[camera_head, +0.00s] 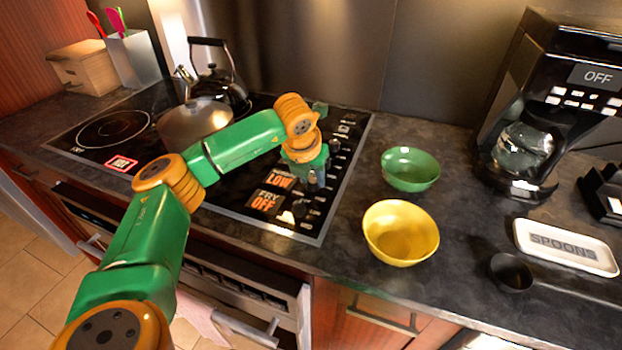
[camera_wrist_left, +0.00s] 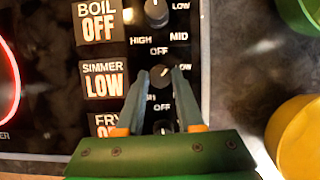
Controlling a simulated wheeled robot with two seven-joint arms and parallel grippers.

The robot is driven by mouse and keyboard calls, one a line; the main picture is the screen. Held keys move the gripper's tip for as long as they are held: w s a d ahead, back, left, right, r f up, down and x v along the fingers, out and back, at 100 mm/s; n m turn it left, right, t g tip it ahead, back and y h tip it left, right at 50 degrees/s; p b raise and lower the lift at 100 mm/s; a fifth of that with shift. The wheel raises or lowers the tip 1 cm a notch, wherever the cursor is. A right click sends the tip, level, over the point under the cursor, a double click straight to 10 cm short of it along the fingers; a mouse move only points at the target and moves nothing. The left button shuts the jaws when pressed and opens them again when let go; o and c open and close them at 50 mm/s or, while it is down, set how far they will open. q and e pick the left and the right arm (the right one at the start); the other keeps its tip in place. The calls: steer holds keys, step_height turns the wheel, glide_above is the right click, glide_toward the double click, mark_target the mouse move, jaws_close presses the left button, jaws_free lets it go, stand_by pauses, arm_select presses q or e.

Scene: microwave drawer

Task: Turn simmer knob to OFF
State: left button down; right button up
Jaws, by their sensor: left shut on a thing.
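The simmer knob (camera_wrist_left: 160,77) is a small dark round knob on the stove's control strip, with a white mark pointing up and right in the left wrist view. The simmer display (camera_wrist_left: 103,79) beside it reads LOW; it also shows in the head view (camera_head: 280,179). My left gripper (camera_wrist_left: 161,73) has one finger on each side of the simmer knob and is shut on it. In the head view my left gripper (camera_head: 318,180) reaches down over the control strip and hides most of that knob. My right gripper is in neither view.
The boil knob (camera_wrist_left: 157,12) and fry knob (camera_wrist_left: 164,127) sit close on either side; both their displays read OFF. A pot (camera_head: 193,125) and a kettle (camera_head: 220,88) stand on the stove. Green (camera_head: 410,170) and yellow (camera_head: 400,232) bowls stand right of it.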

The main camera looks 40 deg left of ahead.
mark_target(319, 197)
arm_select(q)
steer(key=n, duration=0.2)
steer(key=n+y+b, duration=0.1)
steer(key=n, duration=0.1)
steer(key=shift+w+d+n+g+y, duration=0.1)
steer(key=shift+d+n+g+y, duration=0.05)
steer(key=shift+n+g+y, duration=0.15)
steer(key=shift+w+r+n+g+y, duration=0.1)
steer(key=shift+n+g+y, duration=0.15)
steer(key=shift+n, duration=0.7)
steer(key=shift+r+n+g+y, duration=0.1)
steer(key=shift+n+g+y, duration=0.15)
steer(key=shift+n, duration=0.7)
steer(key=shift+f+n, duration=0.1)
steer(key=shift+n, duration=0.2)
steer(key=c, duration=0.5)
jaws_free()
steer(key=shift+c, duration=0.2)
steer(key=shift+d, duration=0.1)
steer(key=v, duration=0.7)
steer(key=shift+b, duration=0.4)
